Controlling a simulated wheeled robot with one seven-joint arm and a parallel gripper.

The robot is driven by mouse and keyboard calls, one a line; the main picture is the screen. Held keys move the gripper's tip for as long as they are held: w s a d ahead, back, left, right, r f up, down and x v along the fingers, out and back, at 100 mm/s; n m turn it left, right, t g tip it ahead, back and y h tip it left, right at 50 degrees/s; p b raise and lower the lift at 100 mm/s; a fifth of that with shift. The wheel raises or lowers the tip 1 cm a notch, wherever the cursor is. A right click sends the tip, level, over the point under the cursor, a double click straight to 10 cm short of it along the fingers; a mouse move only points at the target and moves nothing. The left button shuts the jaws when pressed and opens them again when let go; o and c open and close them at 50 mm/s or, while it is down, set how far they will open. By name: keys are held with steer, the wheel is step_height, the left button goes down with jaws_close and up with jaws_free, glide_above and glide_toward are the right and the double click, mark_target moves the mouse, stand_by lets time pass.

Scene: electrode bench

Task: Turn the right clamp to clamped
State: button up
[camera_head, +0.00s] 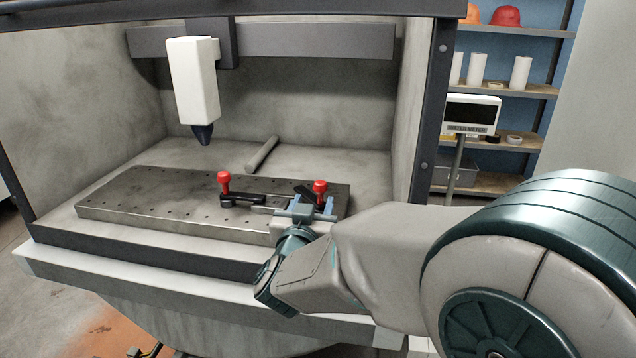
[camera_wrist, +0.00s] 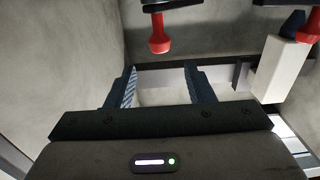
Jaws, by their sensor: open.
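The right clamp has a red knob (camera_head: 320,186) on a dark body at the right end of the metal plate (camera_head: 150,199). My gripper (camera_head: 312,204) is at this clamp, on its near side, and hides most of its body. In the wrist view, which looks upside down, the right clamp's red knob (camera_wrist: 158,38) lies just beyond my gripper (camera_wrist: 161,74). The two fingers are apart with nothing between them, and I see no contact with the knob. The left clamp (camera_head: 224,180), also red-knobbed, stands further left. The right clamp's exact arm angle is hidden.
A white tool head (camera_head: 192,82) with a dark nozzle hangs above the plate's left half. A grey rod (camera_head: 262,153) lies behind the plate. The enclosure's dark right post (camera_head: 434,100) stands near my arm. The plate's left part is clear.

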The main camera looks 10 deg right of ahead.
mark_target(319, 186)
steer(key=x, duration=0.9)
steer(key=shift+w, duration=0.15)
